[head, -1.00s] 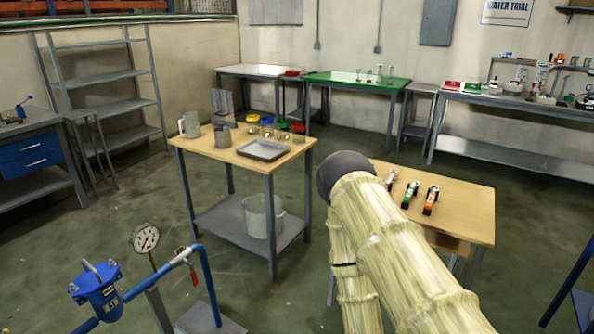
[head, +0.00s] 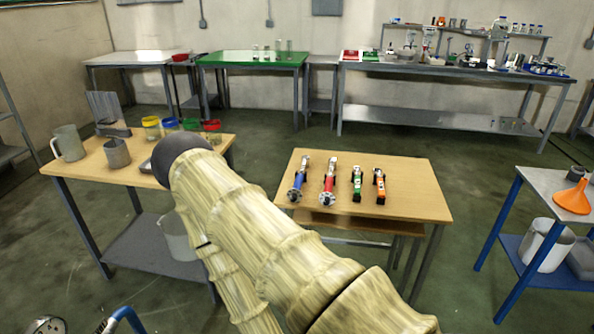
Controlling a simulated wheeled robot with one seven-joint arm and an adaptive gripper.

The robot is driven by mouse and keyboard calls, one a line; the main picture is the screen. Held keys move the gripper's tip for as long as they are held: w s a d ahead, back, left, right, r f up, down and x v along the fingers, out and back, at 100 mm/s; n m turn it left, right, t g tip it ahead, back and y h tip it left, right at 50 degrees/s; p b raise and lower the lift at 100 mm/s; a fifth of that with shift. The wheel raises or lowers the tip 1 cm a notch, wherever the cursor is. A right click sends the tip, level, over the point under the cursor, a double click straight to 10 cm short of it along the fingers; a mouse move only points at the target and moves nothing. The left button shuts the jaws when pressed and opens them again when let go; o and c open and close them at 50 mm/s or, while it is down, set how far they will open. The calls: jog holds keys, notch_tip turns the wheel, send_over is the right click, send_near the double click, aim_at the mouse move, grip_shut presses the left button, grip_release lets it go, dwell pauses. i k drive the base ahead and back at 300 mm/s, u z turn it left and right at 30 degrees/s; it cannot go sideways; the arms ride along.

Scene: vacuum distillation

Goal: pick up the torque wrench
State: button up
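Several similar long tools lie side by side on a small wooden table right of centre. One has a blue handle (head: 297,184), one a red handle (head: 328,186), one a green handle (head: 357,185) and one an orange handle (head: 379,187). The blue and red ones look longer, with round metal parts at their near ends. I cannot tell from this distance which of them is the torque wrench. My arm, in a beige sleeve with a dark round joint, crosses the foreground left of these tools. My gripper is not in view.
The wooden table (head: 415,193) has bare top around the tools. Left stands a bench (head: 92,164) with a jug (head: 68,143) and beakers. Open floor lies between.

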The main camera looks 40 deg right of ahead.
aim_at(306, 158)
jog(key=z, duration=0.55)
jog(key=i, duration=0.9)
jog(key=z, duration=0.7)
